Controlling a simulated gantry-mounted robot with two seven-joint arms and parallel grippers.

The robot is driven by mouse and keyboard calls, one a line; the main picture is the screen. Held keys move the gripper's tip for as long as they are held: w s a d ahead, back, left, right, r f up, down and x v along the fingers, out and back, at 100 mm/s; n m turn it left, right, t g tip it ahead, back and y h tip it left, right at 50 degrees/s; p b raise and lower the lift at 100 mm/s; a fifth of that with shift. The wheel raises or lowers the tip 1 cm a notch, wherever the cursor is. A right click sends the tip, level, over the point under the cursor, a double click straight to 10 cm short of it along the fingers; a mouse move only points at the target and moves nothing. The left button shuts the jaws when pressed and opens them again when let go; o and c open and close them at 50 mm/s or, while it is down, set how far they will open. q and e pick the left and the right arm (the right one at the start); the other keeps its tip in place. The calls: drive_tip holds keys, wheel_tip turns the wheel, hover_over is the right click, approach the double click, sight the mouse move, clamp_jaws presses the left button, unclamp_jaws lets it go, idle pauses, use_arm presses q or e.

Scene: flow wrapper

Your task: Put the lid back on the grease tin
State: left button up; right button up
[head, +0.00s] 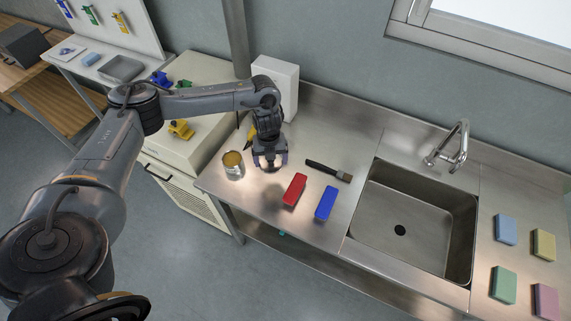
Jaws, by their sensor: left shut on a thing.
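The grease tin (233,170) stands upright and open on the steel counter, with yellow-brown grease showing at its top. My left gripper (270,163) points down just to the right of the tin, low over the counter. It is shut on what looks like the tin's lid, mostly hidden by the fingers. The gripper and the tin look apart, with a small gap between them. My right gripper is not in view.
A red block (294,189), a blue block (325,203) and a dark-handled brush (328,170) lie right of the gripper. The sink (412,222) with its tap (455,146) is farther right, then several sponges. A white box (276,83) stands behind.

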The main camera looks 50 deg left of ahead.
use_arm(q)
drive_tip(key=shift+n, duration=0.5)
drive_tip(key=s+a+b, duration=0.1)
drive_tip(key=s+a, duration=0.1)
drive_tip(key=a, duration=0.2)
drive_tip(key=s+a+f+b, duration=0.1)
drive_tip(key=s+a, duration=0.2)
drive_tip(key=a, duration=0.2)
drive_tip(key=s+a+f+b, duration=0.1)
drive_tip(key=s+a, duration=0.1)
drive_tip(key=a, duration=0.3)
drive_tip(key=shift+s+a+f+b, duration=0.15)
drive_tip(key=shift+s+f+b, duration=0.15)
drive_tip(key=shift+b, duration=0.1)
drive_tip(key=shift+f+b, duration=0.55)
drive_tip(key=shift+f, duration=0.5)
drive_tip(key=shift+p, duration=0.3)
drive_tip(key=shift+r, duration=0.1)
drive_tip(key=shift+f+p, duration=0.2)
drive_tip(key=shift+p, duration=0.15)
idle(0.6)
